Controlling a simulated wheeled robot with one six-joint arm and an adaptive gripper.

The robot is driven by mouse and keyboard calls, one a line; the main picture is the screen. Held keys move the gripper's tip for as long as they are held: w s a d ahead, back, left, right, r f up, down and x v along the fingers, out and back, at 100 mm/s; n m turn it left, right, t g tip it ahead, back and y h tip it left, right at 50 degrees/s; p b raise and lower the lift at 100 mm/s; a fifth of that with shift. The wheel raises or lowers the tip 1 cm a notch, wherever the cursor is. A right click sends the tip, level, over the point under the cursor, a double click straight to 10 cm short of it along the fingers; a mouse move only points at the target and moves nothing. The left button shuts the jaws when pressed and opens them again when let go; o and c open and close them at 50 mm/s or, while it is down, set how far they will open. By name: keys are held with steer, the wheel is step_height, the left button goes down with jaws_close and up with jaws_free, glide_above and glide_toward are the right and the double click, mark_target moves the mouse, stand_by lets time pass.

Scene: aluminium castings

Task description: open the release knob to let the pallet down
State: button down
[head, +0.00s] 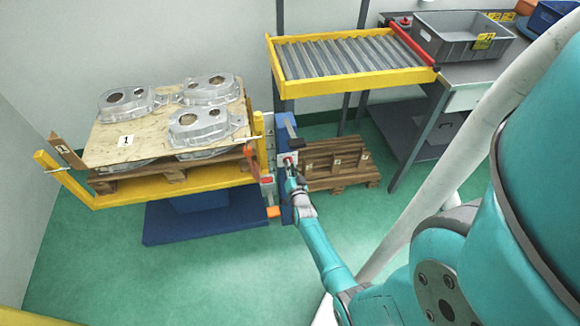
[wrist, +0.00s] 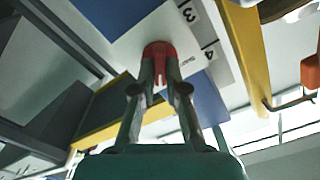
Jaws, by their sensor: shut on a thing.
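The red release knob (wrist: 158,48) sits on a white plate (wrist: 212,35) with printed numbers in the wrist view. My gripper (wrist: 160,68) is shut on the knob, one finger on each side. In the head view my gripper (head: 290,168) reaches the blue post (head: 285,205), and the knob is small and mostly hidden there. The wooden pallet (head: 172,178) rests on the yellow-edged lift (head: 140,197) at the left, raised above its blue base (head: 170,228). It carries a board (head: 105,150) marked 1 and several aluminium castings (head: 205,124).
An orange-red lever part (head: 251,160) stands left of the post. An empty wooden pallet (head: 345,178) lies on the floor behind my gripper. A yellow-framed roller conveyor (head: 350,82) and a bench with a grey crate (head: 455,40) stand at the back right. Green floor is open in front.

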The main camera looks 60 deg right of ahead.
steer(key=shift+m, duration=1.2)
steer(key=c, duration=1.2)
jaws_free()
steer(key=shift+s, duration=0.1)
steer(key=v, duration=1.1)
steer(key=shift+s+a, duration=0.3)
